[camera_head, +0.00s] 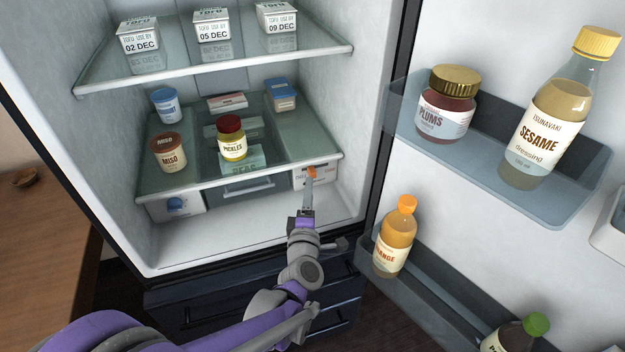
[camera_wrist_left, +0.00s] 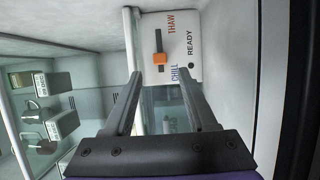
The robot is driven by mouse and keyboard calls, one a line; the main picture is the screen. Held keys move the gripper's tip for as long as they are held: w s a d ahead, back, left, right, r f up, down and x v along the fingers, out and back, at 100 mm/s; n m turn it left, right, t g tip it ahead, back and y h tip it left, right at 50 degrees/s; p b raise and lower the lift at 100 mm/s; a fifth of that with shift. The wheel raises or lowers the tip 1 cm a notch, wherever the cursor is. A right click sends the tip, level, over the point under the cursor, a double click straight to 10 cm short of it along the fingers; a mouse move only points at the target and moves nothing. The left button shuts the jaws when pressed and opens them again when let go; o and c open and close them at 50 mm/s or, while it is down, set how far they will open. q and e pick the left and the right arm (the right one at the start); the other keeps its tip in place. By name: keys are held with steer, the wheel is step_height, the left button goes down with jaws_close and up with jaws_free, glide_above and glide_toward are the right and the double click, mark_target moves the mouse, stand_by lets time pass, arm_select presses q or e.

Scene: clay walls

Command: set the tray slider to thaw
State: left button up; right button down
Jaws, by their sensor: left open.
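The tray slider is an orange knob (camera_head: 311,172) on a white panel at the right front of the fridge's lower shelf. In the left wrist view the knob (camera_wrist_left: 159,59) sits on a dark vertical slot, nearer the CHILL end, with THAW lettered at the other end. The panel (camera_wrist_left: 185,22) also reads READY beside a small black dot. My left gripper (camera_head: 308,190) is in front of the panel. Its two fingers (camera_wrist_left: 161,88) are open and empty, apart from the knob, which shows between and beyond their tips. My right gripper is not in view.
A glass shelf (camera_head: 290,150) above the panel holds a pickles jar (camera_head: 231,140), a miso jar (camera_head: 169,152) and tubs. A white unit with a blue dial (camera_head: 176,204) is at the left. The open door's bins (camera_head: 440,290) hold bottles close to the right of my arm.

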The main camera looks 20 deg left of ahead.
mark_target(312, 172)
arm_select(q)
steer(key=x, duration=0.5)
steer(key=shift+w, duration=0.35)
jaws_close()
stand_by(1.1)
